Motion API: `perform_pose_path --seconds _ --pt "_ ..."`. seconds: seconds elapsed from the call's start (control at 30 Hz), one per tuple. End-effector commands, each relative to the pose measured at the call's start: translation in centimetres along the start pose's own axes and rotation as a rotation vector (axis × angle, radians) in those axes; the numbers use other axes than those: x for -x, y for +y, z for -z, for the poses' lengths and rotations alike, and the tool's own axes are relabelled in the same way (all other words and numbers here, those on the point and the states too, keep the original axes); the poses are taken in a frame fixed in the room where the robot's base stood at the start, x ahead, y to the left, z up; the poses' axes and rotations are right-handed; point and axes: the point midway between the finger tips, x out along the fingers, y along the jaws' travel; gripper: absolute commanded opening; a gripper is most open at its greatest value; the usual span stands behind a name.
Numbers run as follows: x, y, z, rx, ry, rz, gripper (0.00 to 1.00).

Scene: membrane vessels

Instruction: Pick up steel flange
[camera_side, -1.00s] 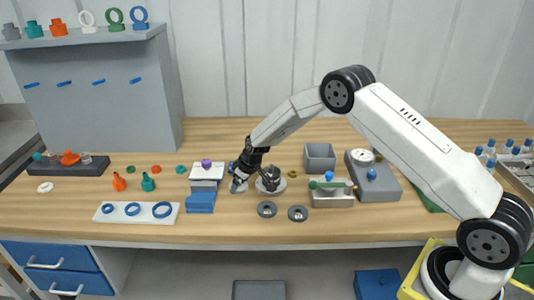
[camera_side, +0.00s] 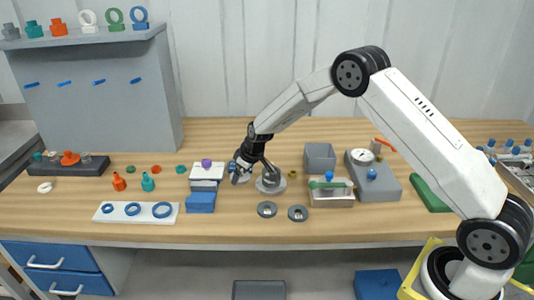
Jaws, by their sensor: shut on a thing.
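My gripper (camera_side: 240,174) is at the middle of the bench, just left of a grey metal vessel on a round base (camera_side: 270,181). It is shut on a small grey metallic piece, which appears to be the steel flange (camera_side: 236,180). The fingers and dark wrist cover much of this piece, so its full shape is hidden. It seems to be held slightly above the wood top. Two dark grey rings, one on the left (camera_side: 267,209) and one on the right (camera_side: 298,213), lie flat in front of the vessel.
A white block on a blue block (camera_side: 201,203) stands close to the left. A white plate with blue rings (camera_side: 136,219) lies farther left. To the right are a grey open box (camera_side: 320,157), a metal tray (camera_side: 332,199) and a grey gauge unit (camera_side: 379,188).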

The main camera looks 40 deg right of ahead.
Motion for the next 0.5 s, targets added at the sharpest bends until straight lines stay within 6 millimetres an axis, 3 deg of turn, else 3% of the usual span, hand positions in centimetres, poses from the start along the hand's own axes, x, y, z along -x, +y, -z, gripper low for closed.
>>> perform_pose_path --seconds 0.37,0.5 --pt "5.8 -1.0 -1.5 0.000 0.005 -0.002 0.10" --pt "7.3 -1.6 -3.1 -0.001 0.003 -0.001 0.10"
